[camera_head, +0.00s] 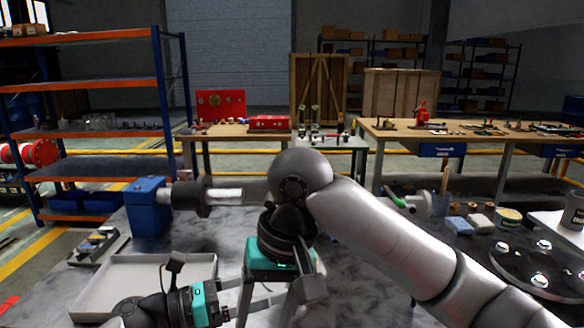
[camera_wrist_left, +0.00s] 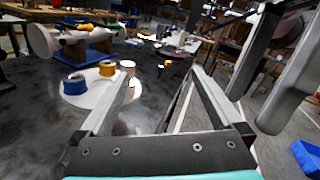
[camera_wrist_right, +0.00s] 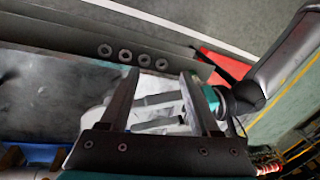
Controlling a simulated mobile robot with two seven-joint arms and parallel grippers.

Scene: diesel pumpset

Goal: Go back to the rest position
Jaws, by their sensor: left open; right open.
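My left gripper (camera_head: 268,294) is low at the front of the grey workbench, pointing right, its two fingers apart and empty. Its fingers also show in the left wrist view (camera_wrist_left: 162,78), spread with nothing between them. My right gripper (camera_head: 278,300) hangs with its fingers downward, very near the left one. In the right wrist view its fingers (camera_wrist_right: 158,75) are apart, and the left gripper's fingers show beyond the gap between them. I cannot tell whether the two grippers touch. My right forearm crosses the right half of the head view and hides part of the bench.
A white tray (camera_head: 92,300) lies front left, near a blue block (camera_head: 148,208) with a shaft. Several hex nuts (camera_wrist_right: 124,55) lie in a row. An orange-and-blue rack (camera_head: 80,85) stands behind left.

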